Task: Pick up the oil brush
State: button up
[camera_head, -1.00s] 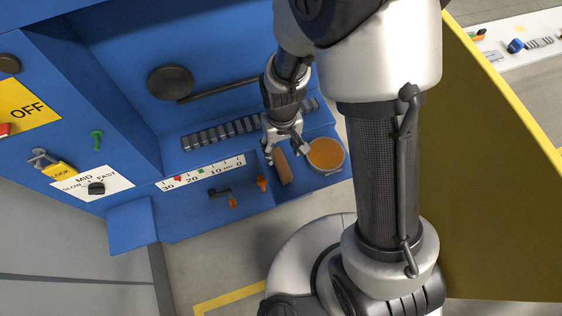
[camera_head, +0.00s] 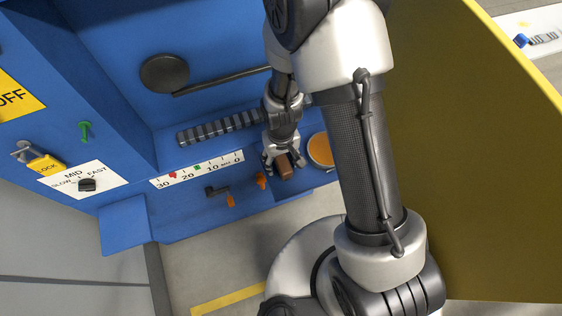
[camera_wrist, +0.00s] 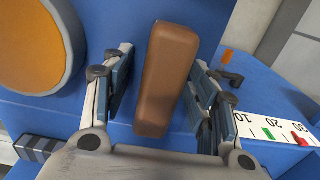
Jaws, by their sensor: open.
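The oil brush shows as a brown, rounded block (camera_head: 286,172) at the right end of the blue machine ledge. In the wrist view the brown block (camera_wrist: 167,70) stands lengthwise between my fingers; I see no bristles. My gripper (camera_head: 283,168) is open, with one finger on each side of the block. In the wrist view, gaps show between the block and both finger pads of my gripper (camera_wrist: 160,75), so it is not gripped.
A round pot of orange liquid (camera_head: 320,150) stands close to the right of the brush. A blue wall rises behind.

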aim_at(281, 157)
jog(key=shift+r, duration=0.1)
jog(key=shift+c, duration=0.2)
jog(key=c, duration=1.2)
jog(key=shift+o, duration=0.2)
notch_tip(281, 157, up, 20)
jog(key=p, duration=0.6)
jog(key=o, duration=0.6)
jog(key=c, duration=0.4)
